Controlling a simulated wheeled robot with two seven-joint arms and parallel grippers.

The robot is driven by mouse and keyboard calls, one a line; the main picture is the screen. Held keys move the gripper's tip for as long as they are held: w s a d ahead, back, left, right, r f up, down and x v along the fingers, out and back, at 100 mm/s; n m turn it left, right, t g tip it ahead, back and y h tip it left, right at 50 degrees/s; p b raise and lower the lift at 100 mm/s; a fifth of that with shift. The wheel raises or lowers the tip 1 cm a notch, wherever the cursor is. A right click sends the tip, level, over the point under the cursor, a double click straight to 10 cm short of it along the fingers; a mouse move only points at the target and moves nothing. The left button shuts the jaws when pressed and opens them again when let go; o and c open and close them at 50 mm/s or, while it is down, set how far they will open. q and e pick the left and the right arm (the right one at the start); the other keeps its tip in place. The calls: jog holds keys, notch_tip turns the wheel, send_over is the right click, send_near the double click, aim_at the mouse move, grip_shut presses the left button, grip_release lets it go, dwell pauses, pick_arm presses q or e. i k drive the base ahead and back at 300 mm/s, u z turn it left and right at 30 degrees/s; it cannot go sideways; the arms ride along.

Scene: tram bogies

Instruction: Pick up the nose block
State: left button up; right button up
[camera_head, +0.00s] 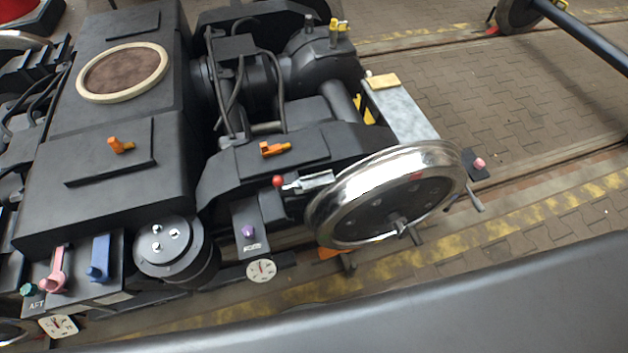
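I cannot tell for certain which part is the nose block. A small yellow block (383,81) lies on the grey metal plate (405,110) at the right end of the bogie, behind the large shiny wheel (390,195). Other small coloured parts show on the bogie: orange handles (121,146) and (274,148), a pink lever (55,270), a blue block (99,257) and a purple knob (248,231). Neither of my grippers is in view.
The black bogie frame (100,195) fills the left and middle. A round gauge (261,271) hangs at its front edge. A dark smooth surface covers the lower right. A dark axle (585,35) crosses the top right. Paved floor (490,100) lies clear beyond the plate.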

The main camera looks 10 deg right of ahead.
aim_at(266, 151)
jog(key=z, duration=2.65)
jog(key=k, duration=2.35)
jog(key=u, duration=0.9)
